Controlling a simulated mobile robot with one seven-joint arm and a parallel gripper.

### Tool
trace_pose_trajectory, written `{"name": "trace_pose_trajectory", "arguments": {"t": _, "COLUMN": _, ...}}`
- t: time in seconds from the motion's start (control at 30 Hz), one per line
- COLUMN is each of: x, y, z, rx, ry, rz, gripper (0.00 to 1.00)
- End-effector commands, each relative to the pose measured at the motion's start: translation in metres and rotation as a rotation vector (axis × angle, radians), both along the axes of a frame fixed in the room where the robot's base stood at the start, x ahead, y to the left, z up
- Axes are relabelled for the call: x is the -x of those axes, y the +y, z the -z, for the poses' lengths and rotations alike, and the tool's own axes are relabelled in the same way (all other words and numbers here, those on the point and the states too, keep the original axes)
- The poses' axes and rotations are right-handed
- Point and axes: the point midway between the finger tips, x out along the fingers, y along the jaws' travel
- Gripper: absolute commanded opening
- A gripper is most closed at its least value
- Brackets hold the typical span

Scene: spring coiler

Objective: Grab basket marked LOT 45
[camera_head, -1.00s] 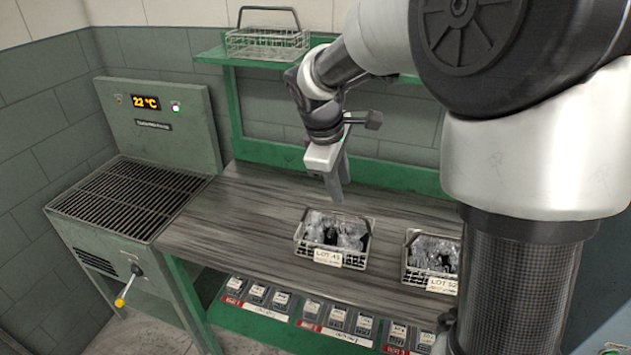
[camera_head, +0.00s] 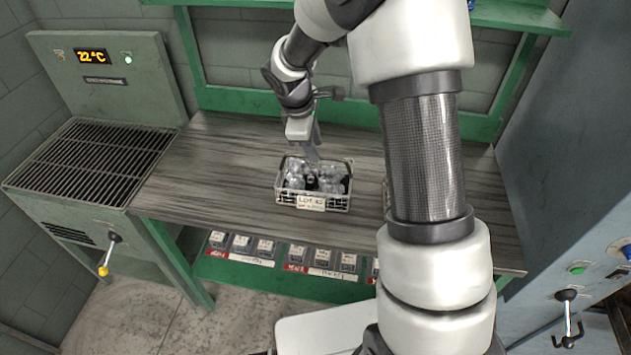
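The wire basket marked LOT 45 (camera_head: 311,203) stands upright on the wooden bench top, filled with shiny metal coils. Its label faces the front. My gripper (camera_head: 313,155) points down just above the back of this basket, its fingertips near the rim. I cannot tell whether it touches the basket. The finger gap is not clear at this angle. The basket marked LOT 52 in the earlier view is now almost fully hidden behind my arm; only a sliver of its left edge (camera_head: 386,193) shows.
The bench top (camera_head: 220,160) is clear left of the basket. A green shelf (camera_head: 500,17) runs above. Labelled bins (camera_head: 265,248) sit below the bench. A grey cabinet with a lever (camera_head: 567,320) is at the right.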

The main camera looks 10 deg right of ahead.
Motion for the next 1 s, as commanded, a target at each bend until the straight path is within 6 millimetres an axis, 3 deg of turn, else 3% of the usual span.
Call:
{"name": "trace_pose_trajectory", "arguments": {"t": 0.17, "x": -0.002, "y": -0.002, "z": 0.011, "rx": 0.001, "ry": 0.001, "rz": 0.000, "gripper": 0.30}}
{"name": "trace_pose_trajectory", "arguments": {"t": 0.5, "x": -0.013, "y": -0.006, "z": 0.053, "rx": 0.000, "ry": 0.000, "rz": 0.001, "gripper": 0.30}}
{"name": "trace_pose_trajectory", "arguments": {"t": 0.77, "x": -0.014, "y": -0.007, "z": 0.055, "rx": 0.000, "ry": -0.001, "rz": 0.001, "gripper": 0.30}}
{"name": "trace_pose_trajectory", "arguments": {"t": 0.93, "x": -0.014, "y": -0.007, "z": 0.055, "rx": 0.000, "ry": -0.001, "rz": 0.001, "gripper": 0.03}}
{"name": "trace_pose_trajectory", "arguments": {"t": 1.0, "x": -0.014, "y": -0.007, "z": 0.055, "rx": 0.000, "ry": -0.001, "rz": 0.001, "gripper": 0.00}}
